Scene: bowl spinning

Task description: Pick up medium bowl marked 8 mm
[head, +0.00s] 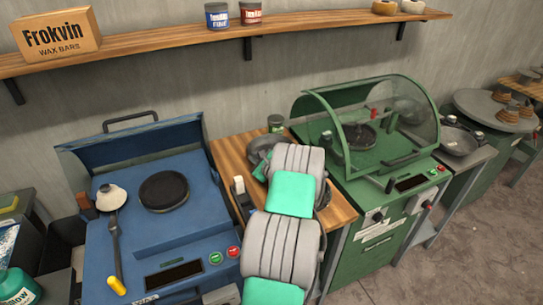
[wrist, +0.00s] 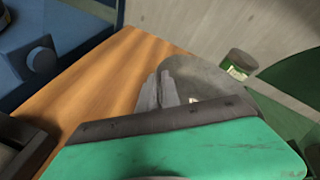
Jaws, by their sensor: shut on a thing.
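A grey metal bowl (wrist: 208,76) is in the wrist view, just beyond the green casing of my wrist. It also shows in the head view (head: 262,146) on the wooden table, partly hidden behind my arm. My gripper (wrist: 165,76) has its grey fingers at the bowl's left rim and is shut on it. The bowl's near side is hidden by my wrist. A small pale mark shows inside the bowl, but I cannot read it. I cannot tell whether the bowl still touches the table.
The wooden table (head: 232,158) stands between a blue machine (head: 150,240) on the left and a green machine with a clear hood (head: 385,170) on the right. A small green can (wrist: 238,65) stands behind the bowl. A shelf (head: 150,52) runs along the wall above.

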